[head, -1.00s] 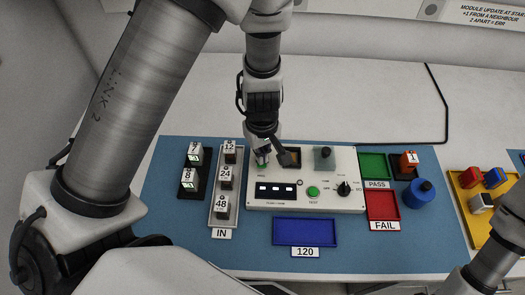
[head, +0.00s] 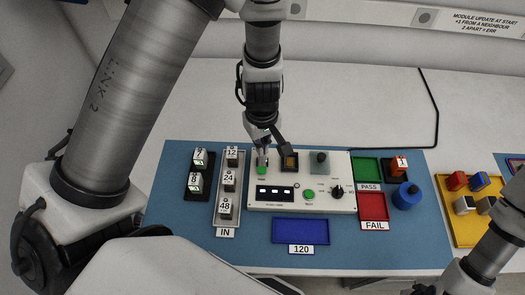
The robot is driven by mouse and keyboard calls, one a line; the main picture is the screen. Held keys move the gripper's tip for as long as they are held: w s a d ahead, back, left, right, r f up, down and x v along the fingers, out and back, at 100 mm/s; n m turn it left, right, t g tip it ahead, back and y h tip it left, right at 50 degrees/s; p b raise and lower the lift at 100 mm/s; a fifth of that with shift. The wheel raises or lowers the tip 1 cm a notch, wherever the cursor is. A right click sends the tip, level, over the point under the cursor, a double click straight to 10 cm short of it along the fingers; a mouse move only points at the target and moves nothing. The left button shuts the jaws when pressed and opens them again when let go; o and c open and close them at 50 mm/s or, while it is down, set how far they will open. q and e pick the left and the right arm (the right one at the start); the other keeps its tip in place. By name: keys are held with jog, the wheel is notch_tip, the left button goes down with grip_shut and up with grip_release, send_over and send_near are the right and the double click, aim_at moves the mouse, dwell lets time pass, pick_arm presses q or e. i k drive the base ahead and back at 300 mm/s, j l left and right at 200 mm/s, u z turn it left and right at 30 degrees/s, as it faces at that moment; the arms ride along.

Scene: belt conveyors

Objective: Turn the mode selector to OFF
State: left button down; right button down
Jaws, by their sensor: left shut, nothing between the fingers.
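The mode selector (head: 337,191) is a black knob on the right side of the white control panel (head: 300,207); its labels are too small to read. My left gripper (head: 263,160) points down over the panel's upper left, well to the left of the selector. Its fingers are shut and empty, just above or at a green button (head: 262,170); I cannot tell whether they touch.
Another green button (head: 309,191) sits left of the selector. A dark knob (head: 321,157) stands on a grey plate behind it. Green PASS (head: 367,169) and red FAIL (head: 373,206) trays lie to the right, a blue tray (head: 300,230) in front, and numbered blocks (head: 228,179) to the left.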

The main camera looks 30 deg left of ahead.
aim_at(337, 192)
jog(key=k, duration=1)
